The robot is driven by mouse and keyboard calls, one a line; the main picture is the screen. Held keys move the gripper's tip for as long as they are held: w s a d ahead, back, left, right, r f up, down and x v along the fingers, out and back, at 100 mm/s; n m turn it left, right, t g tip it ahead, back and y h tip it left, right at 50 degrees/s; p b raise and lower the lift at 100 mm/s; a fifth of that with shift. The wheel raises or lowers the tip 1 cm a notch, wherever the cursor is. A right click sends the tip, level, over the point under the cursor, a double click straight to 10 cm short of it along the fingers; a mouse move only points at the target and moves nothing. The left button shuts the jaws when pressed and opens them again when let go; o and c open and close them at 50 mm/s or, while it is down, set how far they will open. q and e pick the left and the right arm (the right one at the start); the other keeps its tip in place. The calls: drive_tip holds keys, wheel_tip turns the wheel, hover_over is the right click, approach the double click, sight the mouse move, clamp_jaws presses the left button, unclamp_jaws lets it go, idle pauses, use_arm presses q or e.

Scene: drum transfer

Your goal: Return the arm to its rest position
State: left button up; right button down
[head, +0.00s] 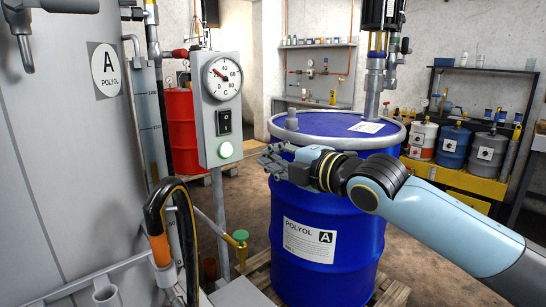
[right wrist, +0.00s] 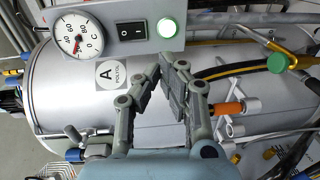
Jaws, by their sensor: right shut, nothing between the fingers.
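My right gripper (head: 268,160) reaches in from the right in the head view, in front of the blue drum labelled Polyol A (head: 312,235). My left gripper is in neither view.
A large grey tank (head: 60,150) fills the left. A black and orange hose (head: 160,205) and a green-knobbed valve (head: 240,236) stand near the control box. A pump tube (head: 374,75) rises from the drum's lid. A red drum (head: 181,130) and shelves of cans (head: 455,145) stand behind.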

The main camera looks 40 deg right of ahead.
idle(0.4)
drive_tip(key=s+d+f+m+g+h+b, duration=0.1)
drive_tip(key=s+f+m+g, duration=0.3)
drive_tip(key=f, duration=1)
drive_tip(key=s+d+f+m+g+h+b, duration=0.1)
drive_tip(key=s+f, duration=0.5)
drive_tip(key=f, duration=0.8)
drive_tip(key=s+d+f+m+g+h+b, duration=0.1)
drive_tip(key=s+d+f+m+g, duration=0.2)
drive_tip(key=f, duration=1.1)
drive_tip(key=s+a+f+m+g+b, duration=0.1)
drive_tip(key=s+a+f+m+g, duration=0.1)
drive_tip(key=s+f, duration=0.55)
drive_tip(key=s+a+f+m+g, duration=0.2)
drive_tip(key=s+f, duration=0.5)
drive_tip(key=s, duration=0.2)
drive_tip(key=s+a+f+m+g, duration=0.1)
drive_tip(key=s+f+m+g, duration=0.1)
drive_tip(key=s, duration=0.8)
drive_tip(key=s+a+f+m+g, duration=0.2)
drive_tip(key=s+f+m, duration=0.3)
drive_tip(key=s, duration=0.6)
drive_tip(key=shift+f, duration=0.5)
